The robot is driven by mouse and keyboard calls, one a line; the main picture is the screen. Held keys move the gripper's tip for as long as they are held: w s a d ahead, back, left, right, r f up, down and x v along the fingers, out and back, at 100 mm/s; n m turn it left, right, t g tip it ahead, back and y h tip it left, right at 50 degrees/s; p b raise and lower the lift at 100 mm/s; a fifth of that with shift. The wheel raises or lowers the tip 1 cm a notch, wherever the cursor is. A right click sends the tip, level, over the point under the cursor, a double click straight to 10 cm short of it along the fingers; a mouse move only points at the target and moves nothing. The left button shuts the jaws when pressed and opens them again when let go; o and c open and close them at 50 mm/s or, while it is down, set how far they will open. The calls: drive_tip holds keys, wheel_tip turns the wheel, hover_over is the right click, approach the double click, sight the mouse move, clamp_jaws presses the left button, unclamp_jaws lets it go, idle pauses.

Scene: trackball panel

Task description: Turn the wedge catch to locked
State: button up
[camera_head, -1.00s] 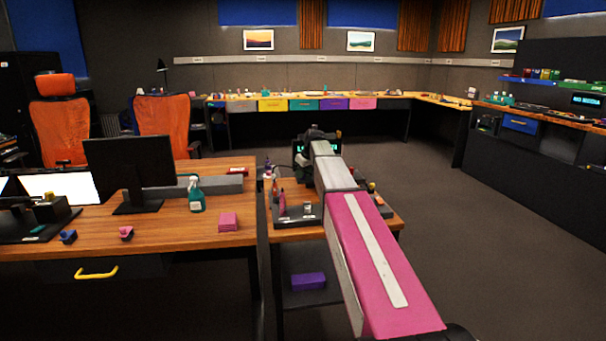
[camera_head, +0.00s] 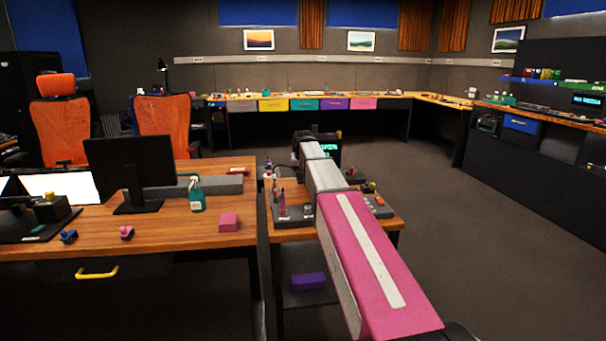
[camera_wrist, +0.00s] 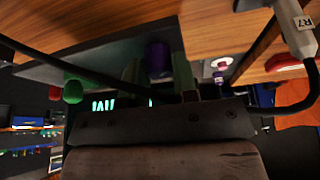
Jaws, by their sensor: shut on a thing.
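In the wrist view my gripper (camera_wrist: 157,68) has two greenish fingers, one on each side of a purple rounded piece (camera_wrist: 158,57), and is shut on it. The piece sits against a dark grey panel (camera_wrist: 105,58). I cannot tell whether this piece is the wedge catch, nor read its setting. In the head view my pink and grey arm reaches over the small wooden table, and the fingertips are hidden behind my wrist.
A small lit screen (camera_head: 329,148) stands behind my wrist. Small bottles (camera_head: 283,203) and a dark block with knobs (camera_head: 374,204) flank my arm on the small table. A desk with a monitor (camera_head: 130,165) is at left. Floor at right is clear.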

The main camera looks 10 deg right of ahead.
drive_tip(key=m+h, duration=0.1)
drive_tip(key=m, duration=0.1)
drive_tip(key=m+h, duration=0.1)
drive_tip(key=m, duration=0.2)
drive_tip(key=shift+w+a+m+g, duration=0.1)
drive_tip(key=shift+m+g, duration=0.2)
drive_tip(key=shift+g, duration=0.1)
drive_tip(key=shift+m+g+h, duration=0.6)
drive_tip(key=shift+m, duration=1.6)
drive_tip(key=o, duration=0.9)
drive_tip(key=shift+o, duration=0.2)
drive_tip(key=v, duration=1.1)
